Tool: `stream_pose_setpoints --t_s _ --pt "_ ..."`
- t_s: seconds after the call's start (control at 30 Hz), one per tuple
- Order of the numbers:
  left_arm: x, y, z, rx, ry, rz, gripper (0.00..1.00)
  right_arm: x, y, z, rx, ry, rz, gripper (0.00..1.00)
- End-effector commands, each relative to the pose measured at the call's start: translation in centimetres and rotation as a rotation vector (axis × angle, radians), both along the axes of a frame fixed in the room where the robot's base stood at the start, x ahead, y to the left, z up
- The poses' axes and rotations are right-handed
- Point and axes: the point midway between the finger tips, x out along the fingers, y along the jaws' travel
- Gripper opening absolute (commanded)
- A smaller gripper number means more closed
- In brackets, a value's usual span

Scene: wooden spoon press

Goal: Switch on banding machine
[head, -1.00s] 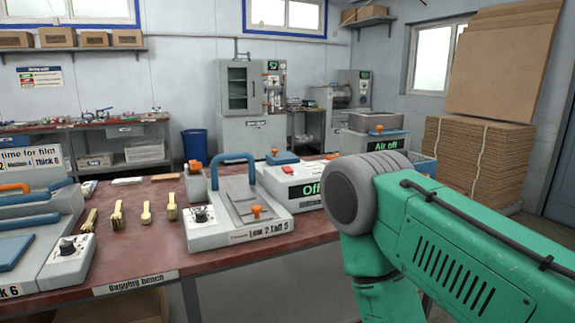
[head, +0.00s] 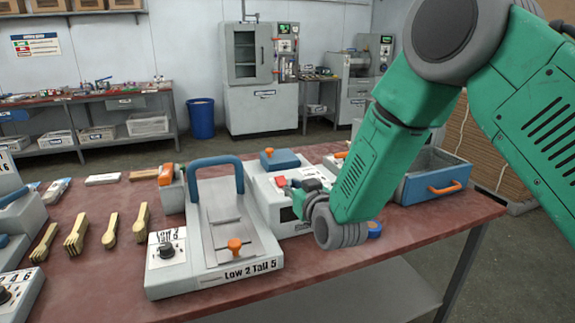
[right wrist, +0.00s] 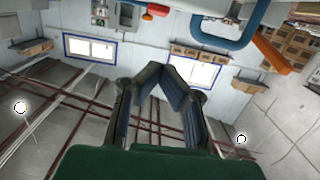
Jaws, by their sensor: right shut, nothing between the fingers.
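A light grey machine (head: 262,190) with a red switch (head: 281,182) on its top stands on the red bench, behind and right of the press marked "Low 2 Tall 5" (head: 215,268). I take it for the banding machine; no name on it is readable. My right gripper (head: 292,190) is shut and empty, at the machine's front right, close to the red switch. I cannot tell whether it touches. In the right wrist view its dark fingers (right wrist: 178,80) come together. My left gripper is not in view.
The press has a blue arched handle (head: 214,162) and an orange knob (head: 235,245). Wooden spoons and forks (head: 76,232) lie left of it. A blue bin with an orange handle (head: 432,190) stands at the right. The bench's front right (head: 420,222) is clear.

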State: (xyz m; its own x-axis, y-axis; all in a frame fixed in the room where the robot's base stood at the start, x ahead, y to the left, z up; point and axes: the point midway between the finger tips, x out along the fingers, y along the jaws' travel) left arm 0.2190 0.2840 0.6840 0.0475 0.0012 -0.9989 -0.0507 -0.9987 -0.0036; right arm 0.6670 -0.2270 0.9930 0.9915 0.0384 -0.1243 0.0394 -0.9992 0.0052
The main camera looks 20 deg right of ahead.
Motion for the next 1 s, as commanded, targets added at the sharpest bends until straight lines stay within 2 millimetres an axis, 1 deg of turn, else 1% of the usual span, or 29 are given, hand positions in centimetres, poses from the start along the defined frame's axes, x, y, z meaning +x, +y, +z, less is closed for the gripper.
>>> stream_pose_setpoints --t_s 0.03,0.13,0.43,0.57,0.67,0.87,1.0 --pt "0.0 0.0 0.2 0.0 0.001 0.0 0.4 0.3 -0.1 0.9 0.002 -0.019 -0.003 0.0" --pt "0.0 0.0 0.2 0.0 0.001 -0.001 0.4 0.6 -0.1 1.6 0.003 -0.035 -0.005 0.0" --pt "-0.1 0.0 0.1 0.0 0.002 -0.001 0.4 0.7 0.4 1.6 -0.002 -0.034 -0.005 0.0" --pt "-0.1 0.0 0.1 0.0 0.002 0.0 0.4 1.5 0.2 1.4 0.0 -0.035 -0.005 0.0" --pt "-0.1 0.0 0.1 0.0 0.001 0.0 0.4 2.8 0.0 1.2 0.003 -0.034 -0.005 0.0" --pt "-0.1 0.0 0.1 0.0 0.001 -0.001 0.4 6.8 -0.2 0.7 0.006 -0.035 -0.006 0.0" --pt "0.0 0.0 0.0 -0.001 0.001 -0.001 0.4 9.4 0.0 0.6 0.004 -0.036 -0.006 0.0"
